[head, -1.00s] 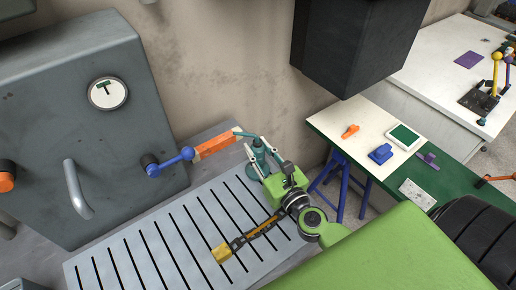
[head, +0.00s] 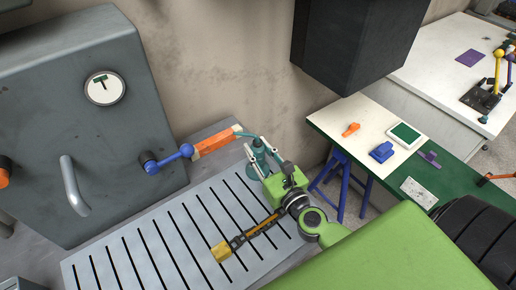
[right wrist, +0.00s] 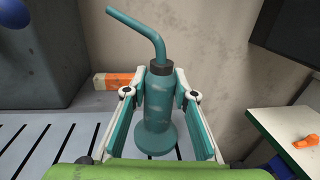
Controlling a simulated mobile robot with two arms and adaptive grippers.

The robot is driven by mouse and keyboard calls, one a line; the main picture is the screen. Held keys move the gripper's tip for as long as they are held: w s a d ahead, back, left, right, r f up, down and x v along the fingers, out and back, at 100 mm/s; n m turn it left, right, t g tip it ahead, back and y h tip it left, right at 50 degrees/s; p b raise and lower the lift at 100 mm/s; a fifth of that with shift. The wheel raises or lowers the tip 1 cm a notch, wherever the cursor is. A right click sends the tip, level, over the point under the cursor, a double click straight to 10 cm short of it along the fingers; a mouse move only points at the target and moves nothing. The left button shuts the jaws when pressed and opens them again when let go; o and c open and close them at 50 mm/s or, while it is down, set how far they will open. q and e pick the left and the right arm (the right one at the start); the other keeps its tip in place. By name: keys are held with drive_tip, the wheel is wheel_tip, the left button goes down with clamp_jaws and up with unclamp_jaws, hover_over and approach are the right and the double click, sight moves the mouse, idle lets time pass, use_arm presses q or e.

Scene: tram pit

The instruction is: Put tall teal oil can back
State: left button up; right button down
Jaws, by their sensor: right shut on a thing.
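The tall teal oil can (head: 259,158) stands upright at the back edge of the slatted grey surface (head: 140,235). In the right wrist view the can (right wrist: 156,125) shows a round base, a dark collar and a bent spout pointing up and left. My right gripper (right wrist: 160,94) has one pale finger on each side of the can and is shut on it. In the head view this gripper (head: 259,161) partly hides the can. Whether the base touches the surface I cannot tell. My left gripper is not in view.
A grey cabinet (head: 75,130) with a gauge and handle stands left. An orange block (head: 212,142) lies near the spout, beside a blue ball-ended knob (head: 186,152). A dark box (head: 350,45) hangs above a worktable (head: 350,122).

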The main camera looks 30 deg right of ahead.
drive_tip(key=shift+f, duration=0.1)
drive_tip(key=c, duration=1.6)
unclamp_jaws()
